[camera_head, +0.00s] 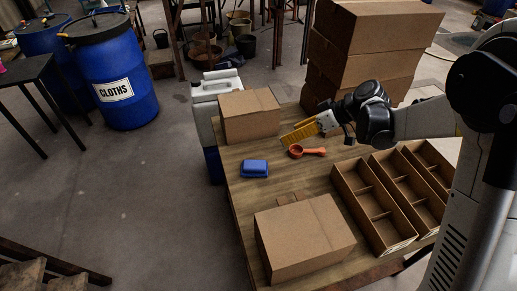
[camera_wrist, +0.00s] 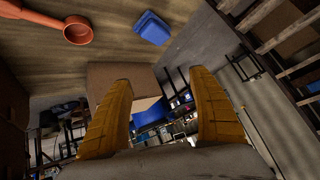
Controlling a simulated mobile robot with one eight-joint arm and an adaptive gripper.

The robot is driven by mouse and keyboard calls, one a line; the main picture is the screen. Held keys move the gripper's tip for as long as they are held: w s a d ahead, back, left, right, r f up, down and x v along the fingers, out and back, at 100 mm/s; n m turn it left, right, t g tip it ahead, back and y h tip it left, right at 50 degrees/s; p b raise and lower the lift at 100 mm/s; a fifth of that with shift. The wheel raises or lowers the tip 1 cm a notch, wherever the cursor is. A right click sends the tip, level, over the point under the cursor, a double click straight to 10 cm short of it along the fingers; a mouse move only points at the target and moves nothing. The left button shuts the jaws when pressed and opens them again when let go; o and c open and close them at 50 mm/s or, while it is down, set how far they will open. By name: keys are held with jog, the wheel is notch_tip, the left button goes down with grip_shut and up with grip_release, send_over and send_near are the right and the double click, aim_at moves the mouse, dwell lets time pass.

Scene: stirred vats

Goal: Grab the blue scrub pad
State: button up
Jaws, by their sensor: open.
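The blue scrub pad (camera_head: 255,168) lies on the wooden table (camera_head: 230,183), near its left edge and in front of a cardboard box. It also shows at the top of the wrist view (camera_wrist: 152,28), apart from my fingers. My gripper (camera_head: 290,137) has yellow fingers and is above the back of the table, to the right of the pad and pointing left. In the wrist view my gripper (camera_wrist: 160,88) has its two fingers spread wide with nothing between them.
An orange scoop (camera_head: 306,151) lies right of the pad. Cardboard boxes stand behind the pad (camera_head: 250,115) and at the front (camera_head: 303,240). Divided wooden trays (camera_head: 372,222) fill the table's right side. Stacked boxes (camera_head: 366,55) stand at the back. Bare tabletop surrounds the pad.

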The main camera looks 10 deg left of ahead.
jog(key=w+a+f+n+g+y, duration=0.1)
jog(key=w+a+f+n+y, duration=0.15)
jog(key=f, duration=0.35)
jog(key=n+g+y, duration=0.2)
jog(key=n, duration=0.3)
send_near(255, 164)
jog(key=shift+p+x, duration=0.4)
jog(key=shift+x, duration=0.85)
jog(key=shift+a+f, duration=0.15)
jog(key=shift+a, duration=0.1)
jog(key=shift+b+x, duration=0.5)
jog(key=shift+x, duration=0.45)
jog(key=b+x, duration=0.2)
jog(key=x, duration=0.3)
jog(key=shift+a+b, duration=0.2)
jog(key=shift+b, duration=0.2)
jog(key=c, duration=1.3)
